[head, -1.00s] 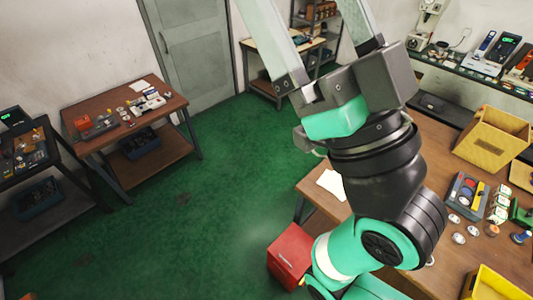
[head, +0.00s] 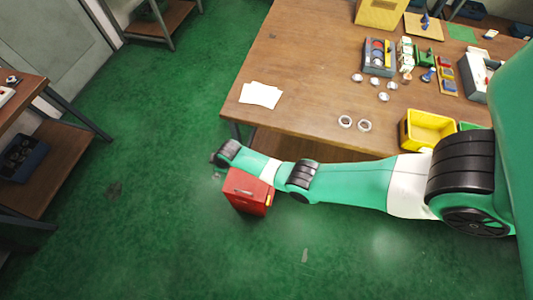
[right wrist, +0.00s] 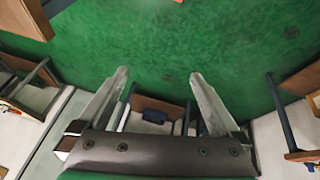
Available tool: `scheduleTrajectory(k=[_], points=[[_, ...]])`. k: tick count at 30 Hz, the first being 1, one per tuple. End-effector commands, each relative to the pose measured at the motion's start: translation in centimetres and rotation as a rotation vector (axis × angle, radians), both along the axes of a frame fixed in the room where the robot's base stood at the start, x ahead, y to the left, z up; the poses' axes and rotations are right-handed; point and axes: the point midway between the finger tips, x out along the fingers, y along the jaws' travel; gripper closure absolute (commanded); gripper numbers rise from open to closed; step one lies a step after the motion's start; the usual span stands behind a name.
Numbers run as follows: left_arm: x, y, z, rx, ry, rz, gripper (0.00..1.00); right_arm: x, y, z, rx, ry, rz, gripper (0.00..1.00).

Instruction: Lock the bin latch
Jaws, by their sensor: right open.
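A red box-shaped bin (head: 245,203) shows low in the head view, in front of the table and partly behind my arm. A pale handle or latch strip (head: 243,191) is on its face; I cannot tell whether it is locked. My right arm reaches in from the right across the bin's upper edge. In the right wrist view my right gripper (right wrist: 159,75) is open and empty, its two fingers wide apart over green floor. No bin shows between the fingers. My left gripper is not in view.
The wooden table (head: 310,60) holds paper (head: 261,95), several small rings, a grey tray (head: 379,57) and a yellow bin (head: 428,130) near its front edge. A side table (head: 50,165) stands at left. Green floor (head: 150,200) is open between them.

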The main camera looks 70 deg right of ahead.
Motion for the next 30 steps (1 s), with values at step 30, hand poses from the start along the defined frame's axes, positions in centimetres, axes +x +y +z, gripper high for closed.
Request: scheduleTrajectory(k=[30], points=[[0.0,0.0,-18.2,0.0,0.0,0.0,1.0,-20.6,-1.4,-31.9,0.136,0.427,-0.185,0.0]])
